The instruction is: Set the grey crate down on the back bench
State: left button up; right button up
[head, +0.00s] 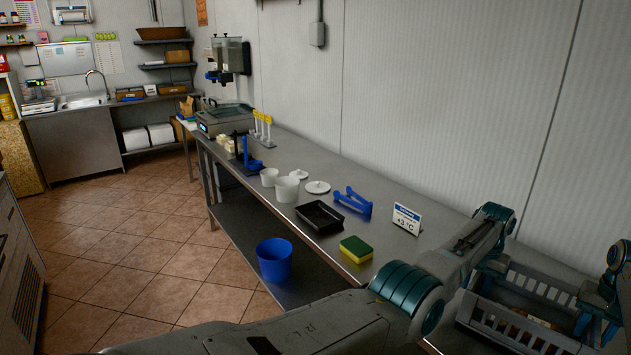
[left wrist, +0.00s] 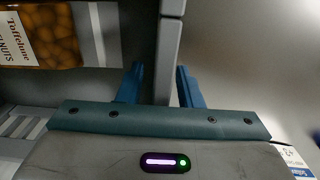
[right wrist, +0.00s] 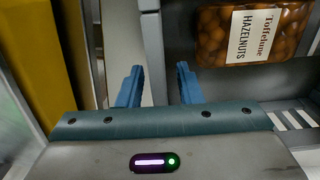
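The grey crate (head: 470,303) with slatted walls is at the lower right of the head view, near the right end of the steel bench (head: 385,235). My left gripper (left wrist: 160,75) has its fingers on both sides of one crate wall and appears shut on it. My right gripper (right wrist: 158,75) has its fingers on both sides of the opposite wall in the same way. A bag of hazelnuts (right wrist: 250,35) lies inside the crate; a bag also shows in the left wrist view (left wrist: 50,40). The crate's underside is hidden, so I cannot tell whether it touches the bench.
On the bench are a yellow-green sponge (head: 356,249), a +3 °C sign (head: 407,217), a black tray (head: 319,217), a blue tool (head: 353,203) and white tubs (head: 287,189). A blue bucket (head: 274,260) is on the lower shelf. The tiled floor at left is clear.

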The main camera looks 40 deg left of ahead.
pick_arm(q)
jog(key=shift+w+r, duration=0.1)
jog(key=shift+r, duration=0.4)
notch_tip(320, 180, up, 11)
jog(key=shift+f, duration=0.1)
pick_arm(e)
notch_tip(320, 180, up, 12)
jog(key=shift+f, duration=0.1)
dwell(0.5)
